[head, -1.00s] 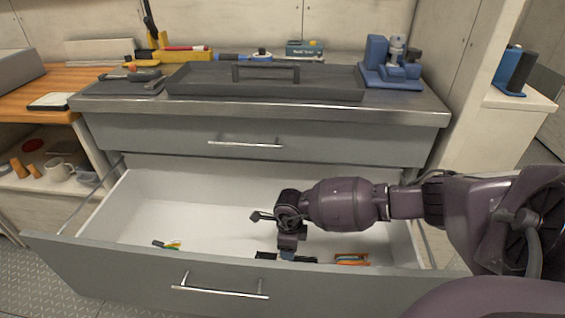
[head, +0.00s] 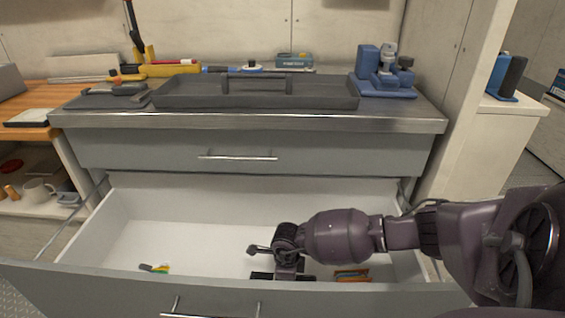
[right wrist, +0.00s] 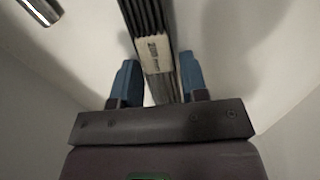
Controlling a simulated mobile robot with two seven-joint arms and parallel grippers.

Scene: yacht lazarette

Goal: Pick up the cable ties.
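The cable ties, a black bundle with a pale band, show in the right wrist view (right wrist: 153,47) and lie in the open drawer. In the head view, dark pieces of them (head: 262,276) show on both sides of my right gripper (head: 287,277). In the right wrist view its two blue fingers (right wrist: 158,82) stand on either side of the bundle, with narrow light gaps. The bundle lies slightly slanted between them. The fingertips are hidden in the head view. My left gripper is not in view.
The drawer front (head: 225,300) rises close in front of the gripper. Orange items (head: 352,275) lie to the right, and a small yellow-green item (head: 155,268) lies at the left. A grey tray (head: 250,92) sits on the counter above.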

